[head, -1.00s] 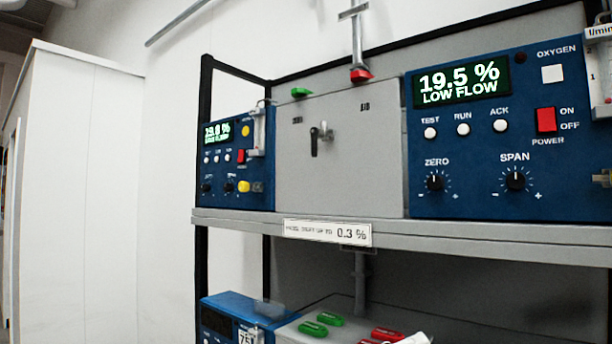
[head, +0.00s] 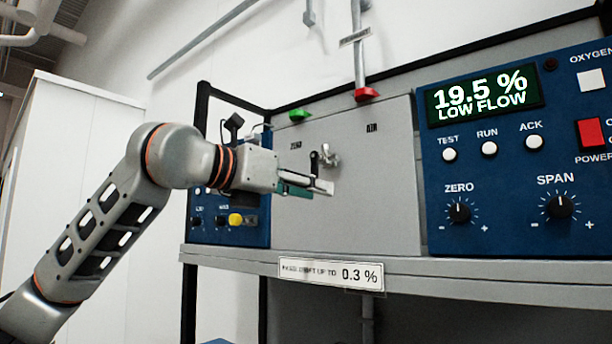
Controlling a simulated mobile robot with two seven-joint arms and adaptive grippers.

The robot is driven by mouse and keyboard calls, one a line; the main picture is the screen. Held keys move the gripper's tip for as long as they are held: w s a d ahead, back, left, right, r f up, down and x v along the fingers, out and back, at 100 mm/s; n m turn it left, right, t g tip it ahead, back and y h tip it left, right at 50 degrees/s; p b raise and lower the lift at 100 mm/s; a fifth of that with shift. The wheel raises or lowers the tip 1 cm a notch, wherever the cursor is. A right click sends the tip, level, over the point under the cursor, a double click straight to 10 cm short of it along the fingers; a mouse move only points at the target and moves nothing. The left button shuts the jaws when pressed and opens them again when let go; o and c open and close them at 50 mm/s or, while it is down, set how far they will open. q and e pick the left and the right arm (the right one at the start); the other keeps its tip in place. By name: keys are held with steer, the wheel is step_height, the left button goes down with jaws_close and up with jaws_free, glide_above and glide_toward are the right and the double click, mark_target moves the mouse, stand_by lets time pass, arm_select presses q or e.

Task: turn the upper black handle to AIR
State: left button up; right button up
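The upper black handle (head: 314,162) is on the grey panel (head: 375,205), beside a silver fitting (head: 330,157). It stands roughly upright, between the small ZERO label (head: 296,146) on its left and the AIR label (head: 371,127) on its upper right. My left gripper (head: 318,190) comes in from the left, with its fingertips in front of the panel at the handle's lower part. The fingers overlap the handle's lower end and hide it. I cannot tell whether they touch it, or how far apart they are. My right gripper is not in view.
A blue analyser (head: 520,150) reading 19.5 % LOW FLOW stands on the right. A smaller blue unit (head: 255,232) is partly hidden behind my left arm. Green (head: 299,115) and red (head: 367,95) handles sit above the panel. The shelf edge (head: 450,267) runs below.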

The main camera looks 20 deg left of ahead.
arm_select(q)
steer(key=n+t+y, duration=0.1)
steer(key=t+y, duration=0.1)
glide_toward(313, 169)
steer(key=w, duration=0.1)
steer(key=p+x, duration=0.1)
steer(key=x, duration=0.5)
steer(key=shift+w+d+r+p, duration=0.1)
steer(key=shift+w+d+p, duration=0.15)
steer(key=shift+d+p, duration=0.1)
steer(key=shift+w+d, duration=0.15)
steer(key=shift+w, duration=0.5)
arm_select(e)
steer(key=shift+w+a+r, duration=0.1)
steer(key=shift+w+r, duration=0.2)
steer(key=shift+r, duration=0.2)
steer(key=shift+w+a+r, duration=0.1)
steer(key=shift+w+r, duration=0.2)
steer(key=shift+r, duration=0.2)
arm_select(q)
jaws_close()
